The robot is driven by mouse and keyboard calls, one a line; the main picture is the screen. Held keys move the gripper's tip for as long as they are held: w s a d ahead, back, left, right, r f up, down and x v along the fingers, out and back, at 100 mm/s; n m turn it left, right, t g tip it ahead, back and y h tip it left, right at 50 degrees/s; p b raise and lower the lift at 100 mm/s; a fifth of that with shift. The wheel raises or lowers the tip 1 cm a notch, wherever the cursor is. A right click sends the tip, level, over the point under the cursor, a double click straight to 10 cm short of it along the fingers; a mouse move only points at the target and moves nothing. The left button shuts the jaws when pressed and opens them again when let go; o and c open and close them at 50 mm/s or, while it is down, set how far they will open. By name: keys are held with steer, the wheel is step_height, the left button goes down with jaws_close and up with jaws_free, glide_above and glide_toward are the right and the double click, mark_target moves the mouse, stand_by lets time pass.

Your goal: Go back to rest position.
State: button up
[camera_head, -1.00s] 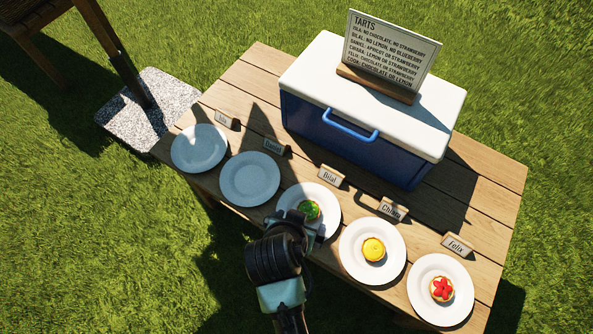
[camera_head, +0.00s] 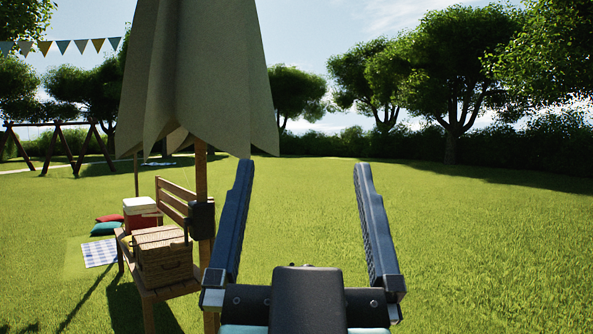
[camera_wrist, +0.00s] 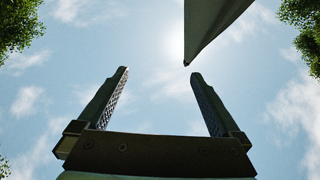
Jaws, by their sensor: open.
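My gripper (camera_head: 302,172) is raised in front of the head camera, its two dark fingers wide apart with nothing between them. In the wrist view my gripper (camera_wrist: 159,72) points up at the sky, also open and empty. The table with the plates and tarts is out of view now.
A folded parasol (camera_head: 195,80) on a wooden post stands close on the left; its cloth edge (camera_wrist: 212,25) shows in the wrist view. A bench (camera_head: 172,205) with a wicker basket (camera_head: 163,258) and a red cooler (camera_head: 141,214) is at left. Open lawn (camera_head: 480,240) lies right.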

steer(key=shift+n+t+y, duration=0.4)
steer(key=shift+t, duration=0.5)
steer(key=s+r, duration=0.2)
steer(key=r, duration=0.1)
steer(key=s+r, duration=0.1)
steer(key=shift+s+a+r, duration=0.15)
steer(key=shift+s+a, duration=0.15)
steer(key=shift+s, duration=0.05)
step_height(320, 180, up, 24)
steer(key=p, duration=2.3)
steer(key=shift+f+p, duration=0.2)
steer(key=shift+p, duration=0.15)
